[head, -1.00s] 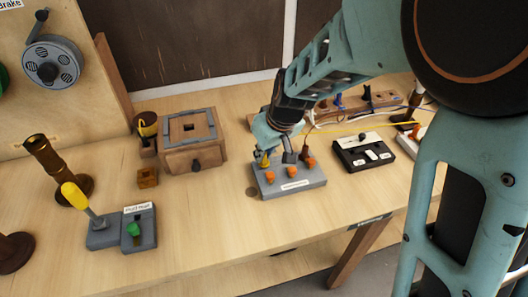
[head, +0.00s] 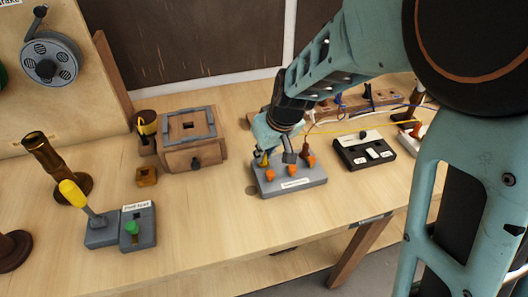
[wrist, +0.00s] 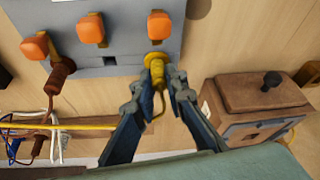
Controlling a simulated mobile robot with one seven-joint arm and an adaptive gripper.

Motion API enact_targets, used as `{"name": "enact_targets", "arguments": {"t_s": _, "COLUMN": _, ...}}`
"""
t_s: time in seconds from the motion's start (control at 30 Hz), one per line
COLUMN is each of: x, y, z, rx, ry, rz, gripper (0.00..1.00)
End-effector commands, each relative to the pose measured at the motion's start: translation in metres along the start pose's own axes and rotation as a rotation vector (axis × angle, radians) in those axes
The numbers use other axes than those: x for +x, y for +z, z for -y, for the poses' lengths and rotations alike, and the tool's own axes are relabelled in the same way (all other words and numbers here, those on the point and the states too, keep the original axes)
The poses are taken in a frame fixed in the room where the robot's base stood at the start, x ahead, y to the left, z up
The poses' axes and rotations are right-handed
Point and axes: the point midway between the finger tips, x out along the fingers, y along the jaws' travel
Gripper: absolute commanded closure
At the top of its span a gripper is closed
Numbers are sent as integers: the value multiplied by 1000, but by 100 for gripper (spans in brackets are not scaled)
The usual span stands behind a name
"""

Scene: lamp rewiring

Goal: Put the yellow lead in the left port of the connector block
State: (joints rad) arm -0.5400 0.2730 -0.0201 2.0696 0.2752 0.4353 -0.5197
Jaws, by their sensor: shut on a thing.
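The grey connector block (head: 293,186) sits on the bench with a row of orange levers. My gripper (head: 275,156) is at the back edge of the block, at its left end. In the wrist view, my gripper (wrist: 166,84) is shut on the yellow lead's plug (wrist: 156,66). The plug points at the block below the end lever (wrist: 159,25) and meets its port face. How deep it sits is hidden. The middle port (wrist: 110,61) shows as an empty dark hole. A brown plug (wrist: 62,68) is at the other end port.
A wooden box (head: 193,145) stands to the left of the block. A black switch box (head: 363,152) is to the right. A power strip with plugs (head: 380,98) and loose cables lie behind. A grey lever box (head: 120,230) is at the front left.

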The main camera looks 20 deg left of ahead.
Motion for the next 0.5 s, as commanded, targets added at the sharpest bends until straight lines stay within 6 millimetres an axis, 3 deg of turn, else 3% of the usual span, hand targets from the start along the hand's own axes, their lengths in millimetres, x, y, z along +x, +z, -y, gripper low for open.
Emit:
{"name": "enact_targets", "arguments": {"t_s": 0.23, "x": 3, "y": 1, "z": 0, "rx": 0, "ry": 0, "rz": 0, "gripper": 100}}
{"name": "enact_targets", "arguments": {"t_s": 0.27, "x": 3, "y": 1, "z": 0, "rx": 0, "ry": 0, "rz": 0, "gripper": 85}}
{"name": "enact_targets", "arguments": {"t_s": 0.3, "x": 2, "y": 1, "z": 0, "rx": 0, "ry": 0, "rz": 0, "gripper": 80}}
{"name": "enact_targets", "arguments": {"t_s": 0.4, "x": 2, "y": 1, "z": 0, "rx": 0, "ry": 0, "rz": 0, "gripper": 69}}
{"name": "enact_targets", "arguments": {"t_s": 0.5, "x": 2, "y": 1, "z": 0, "rx": 0, "ry": 0, "rz": 0, "gripper": 68}}
